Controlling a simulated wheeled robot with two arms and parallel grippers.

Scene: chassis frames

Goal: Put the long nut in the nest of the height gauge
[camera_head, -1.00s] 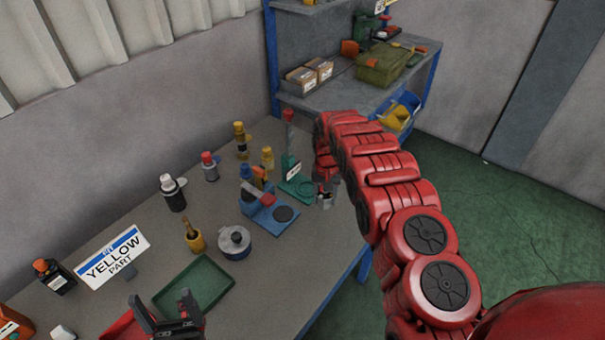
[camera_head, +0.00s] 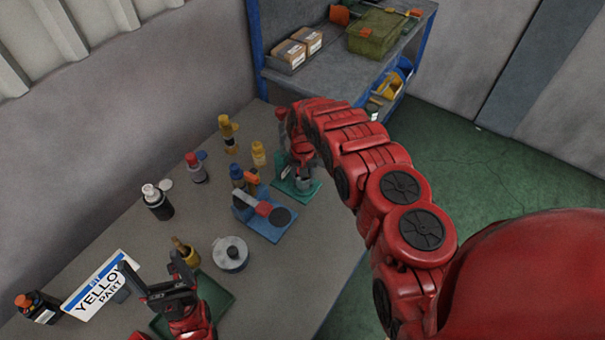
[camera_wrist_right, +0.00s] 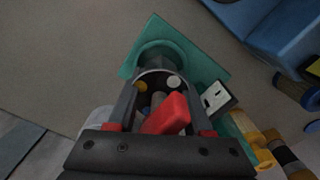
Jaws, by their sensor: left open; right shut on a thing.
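The teal-based stand (camera_head: 283,186), which looks like the height gauge, stands toward the table's right side. In the right wrist view its teal base (camera_wrist_right: 205,62) shows a round raised seat under my fingers and a marked plate beside it. A red part of the gauge lies close between the fingers. My left gripper (camera_head: 162,277) is open and empty above the green tray.
A blue fixture (camera_head: 272,229) with a black disc stands close left of the gauge. Several bottles, a grey round canister (camera_head: 230,254) and a "YELLOW PART" sign (camera_head: 97,288) occupy the table (camera_head: 205,224). A shelf bench (camera_head: 335,72) stands behind.

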